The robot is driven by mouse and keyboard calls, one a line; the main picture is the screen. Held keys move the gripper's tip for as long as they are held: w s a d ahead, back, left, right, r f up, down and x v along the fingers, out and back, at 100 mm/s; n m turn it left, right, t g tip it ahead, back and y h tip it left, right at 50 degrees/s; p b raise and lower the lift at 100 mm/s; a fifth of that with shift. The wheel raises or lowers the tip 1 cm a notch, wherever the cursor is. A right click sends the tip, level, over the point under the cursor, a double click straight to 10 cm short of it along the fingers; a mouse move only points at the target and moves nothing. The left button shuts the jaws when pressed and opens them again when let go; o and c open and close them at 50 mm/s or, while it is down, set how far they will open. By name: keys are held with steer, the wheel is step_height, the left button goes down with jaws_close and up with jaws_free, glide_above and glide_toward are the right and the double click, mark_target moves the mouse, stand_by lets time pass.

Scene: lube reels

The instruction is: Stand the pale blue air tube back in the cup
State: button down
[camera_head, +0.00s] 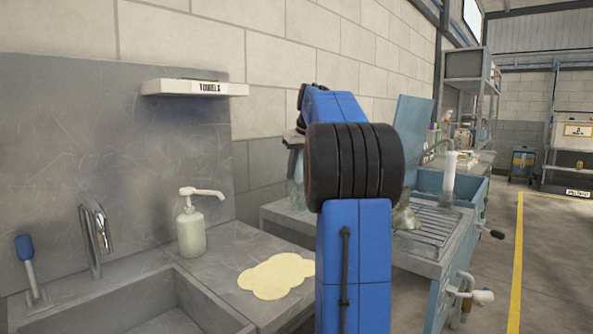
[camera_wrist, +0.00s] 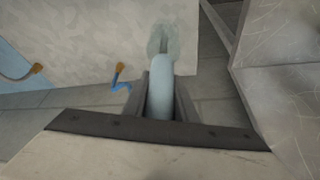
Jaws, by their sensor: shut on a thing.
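My gripper (camera_wrist: 160,100) is shut on the pale blue air tube (camera_wrist: 160,84) in the wrist view. The tube runs away from the fingers over the edge of a pale bench top. A greenish, glassy shape (camera_wrist: 165,38) shows just beyond the tube's far end; I cannot tell whether it is the cup or whether they touch. In the head view my blue arm hides most of the gripper. A pale bluish shape (camera_head: 297,172) shows at the arm's left, and a greenish glassy thing (camera_head: 404,218) stands at its right.
A stone counter (camera_head: 215,265) with a sink, tap (camera_head: 96,232), soap pump bottle (camera_head: 191,232) and yellowish puddle-shaped patch (camera_head: 277,276) lies at the left. A towel shelf (camera_head: 193,89) is on the wall. A blue-sided bench (camera_head: 428,252) with a drain grate stands at the right. Floor shows between counter and bench.

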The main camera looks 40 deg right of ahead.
steer(key=shift+f, duration=0.6)
steer(key=c, duration=1.4)
jaws_free()
steer(key=shift+o, duration=0.2)
steer(key=shift+r, duration=0.1)
steer(key=v, duration=1.7)
steer(key=shift+s, duration=0.15)
steer(key=shift+a, duration=0.1)
